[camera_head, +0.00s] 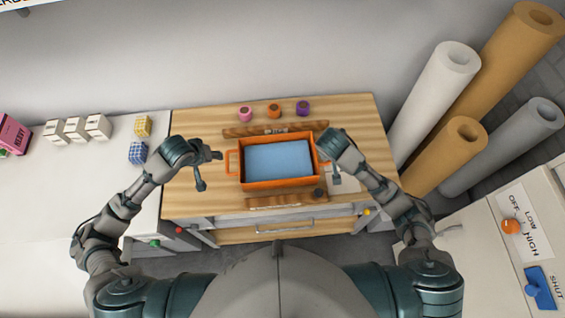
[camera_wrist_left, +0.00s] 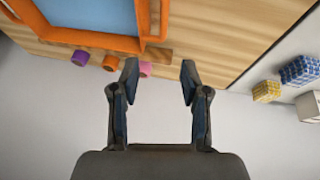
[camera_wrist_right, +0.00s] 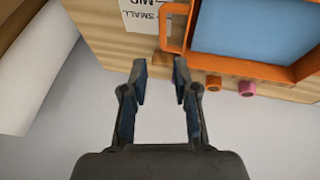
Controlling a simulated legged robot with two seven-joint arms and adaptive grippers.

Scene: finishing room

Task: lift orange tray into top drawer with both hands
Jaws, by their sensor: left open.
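The orange tray (camera_head: 278,184) sits on the wooden worktop, with a flat blue piece (camera_head: 278,160) inside it. It has a loop handle at each short end. My left gripper (camera_head: 208,170) is open and empty, just left of the tray's left handle (camera_head: 232,162). My right gripper (camera_head: 329,163) is at the tray's right end, partly covering that handle. In the right wrist view its fingers (camera_wrist_right: 160,68) are apart with nothing between them, and the handle (camera_wrist_right: 165,28) lies beyond them. A wooden drawer front (camera_head: 235,235) with a metal handle (camera_head: 285,229) shows below the worktop; its interior is not visible.
Wooden strips lie behind (camera_head: 235,132) and in front (camera_head: 260,203) of the tray. Pink, orange and purple pots (camera_head: 303,108) stand at the back. A label sheet (camera_head: 347,183) lies right of the tray. Large rolls (camera_head: 430,105) stand right; a white counter (camera_head: 75,190) is left.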

